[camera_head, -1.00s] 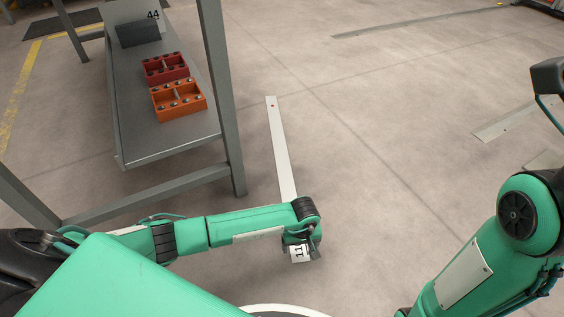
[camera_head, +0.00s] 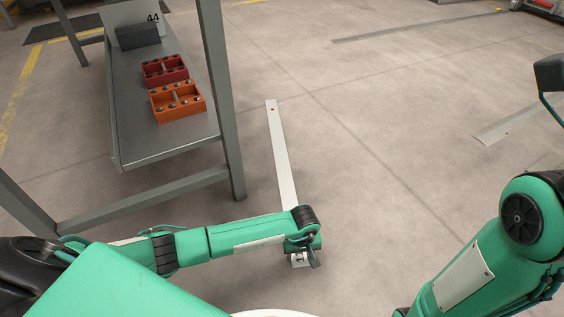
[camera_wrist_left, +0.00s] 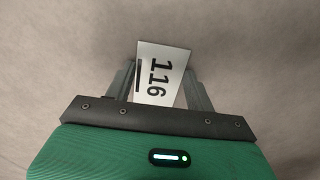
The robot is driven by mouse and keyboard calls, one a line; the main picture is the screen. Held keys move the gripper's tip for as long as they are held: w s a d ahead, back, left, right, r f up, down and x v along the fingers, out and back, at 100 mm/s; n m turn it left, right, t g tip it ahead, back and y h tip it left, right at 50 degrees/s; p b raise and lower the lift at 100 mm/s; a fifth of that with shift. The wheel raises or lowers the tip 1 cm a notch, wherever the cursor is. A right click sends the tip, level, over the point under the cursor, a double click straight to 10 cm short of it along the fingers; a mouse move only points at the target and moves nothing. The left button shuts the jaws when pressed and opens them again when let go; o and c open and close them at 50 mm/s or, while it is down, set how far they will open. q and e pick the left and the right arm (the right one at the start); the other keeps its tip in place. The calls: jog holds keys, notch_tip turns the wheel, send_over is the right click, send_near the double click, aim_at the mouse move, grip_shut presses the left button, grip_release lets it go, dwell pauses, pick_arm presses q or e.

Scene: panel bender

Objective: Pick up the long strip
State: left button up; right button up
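The long strip (camera_head: 281,150) is a narrow pale plate on the floor, running from beside the shelf frame toward me, with a small red mark near its far end. Its near end lies under my left gripper (camera_head: 301,262), and my wrist hides part of it. In the left wrist view, the strip's end (camera_wrist_left: 163,72) carries the label 116 and sits between the fingers of my left gripper (camera_wrist_left: 160,76). The fingers are wide apart, one beside each long edge; I cannot tell whether they touch it. My right arm shows at the right, its gripper out of view.
A grey metal shelf (camera_head: 150,147) stands at the left, its leg (camera_head: 225,120) close to the strip. It holds a red bin (camera_head: 165,70) and an orange bin (camera_head: 178,101). Other flat strips (camera_head: 505,124) lie farther right. Floor right of the strip is clear.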

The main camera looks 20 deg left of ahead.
pick_arm(q)
grip_shut()
